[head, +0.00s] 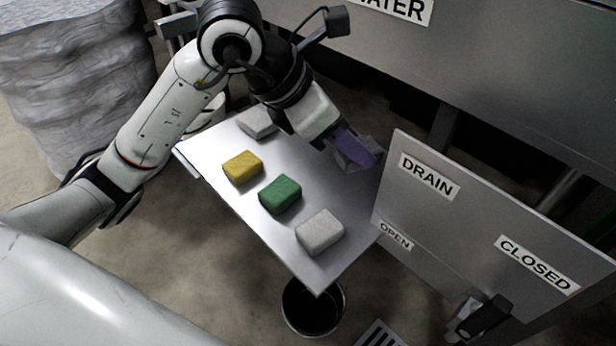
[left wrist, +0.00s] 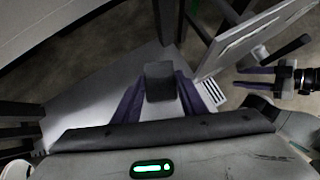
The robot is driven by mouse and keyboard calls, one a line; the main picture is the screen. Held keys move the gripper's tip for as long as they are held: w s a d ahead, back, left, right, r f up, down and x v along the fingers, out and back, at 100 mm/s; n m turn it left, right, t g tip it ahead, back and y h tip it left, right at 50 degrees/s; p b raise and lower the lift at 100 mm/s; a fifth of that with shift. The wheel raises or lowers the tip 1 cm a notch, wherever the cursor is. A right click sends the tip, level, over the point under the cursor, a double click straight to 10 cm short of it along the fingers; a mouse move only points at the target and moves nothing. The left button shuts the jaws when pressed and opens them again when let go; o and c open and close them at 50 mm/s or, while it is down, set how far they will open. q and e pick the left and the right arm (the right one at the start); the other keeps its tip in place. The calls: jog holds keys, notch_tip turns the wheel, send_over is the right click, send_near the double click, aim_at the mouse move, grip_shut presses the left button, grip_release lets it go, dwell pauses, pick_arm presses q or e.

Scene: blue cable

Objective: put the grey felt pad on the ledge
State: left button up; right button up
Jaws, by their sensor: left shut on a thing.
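My left gripper (head: 358,152) reaches in over the far right part of the metal ledge (head: 305,185). In the left wrist view, its purple fingers (left wrist: 160,95) are shut on a dark grey block (left wrist: 159,80), which looks like the grey felt pad. In the head view the fingers mostly hide it. I cannot tell whether the pad touches the ledge. My right gripper (left wrist: 256,78) shows small at the right of the left wrist view, with its purple fingers apart and nothing seen between them.
A yellow block (head: 242,168), a green block (head: 280,194) and two pale blocks (head: 320,232) (head: 257,122) lie on the ledge. A panel (head: 440,215) with labels stands at its right, with a black handle (head: 484,316) below. A dark bucket (head: 312,308) is beneath.

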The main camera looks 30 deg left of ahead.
pick_arm(q)
notch_tip(320, 180, down, 9)
jog(key=shift+s+f+b, duration=0.1)
jog(key=shift+b, duration=1.15)
pick_arm(e)
jog(key=shift+w+a+f+n+g+y, duration=0.15)
jog(key=shift+w+a+f+n+g, duration=0.1)
jog(key=shift+a+f, duration=0.2)
jog(key=shift+w+a+f+n+g+y, duration=0.15)
jog(key=shift+a+f+g, duration=0.1)
jog(key=shift+a+f, duration=0.15)
pick_arm(q)
jog(key=o, duration=1)
pick_arm(e)
jog(key=shift+f, duration=0.15)
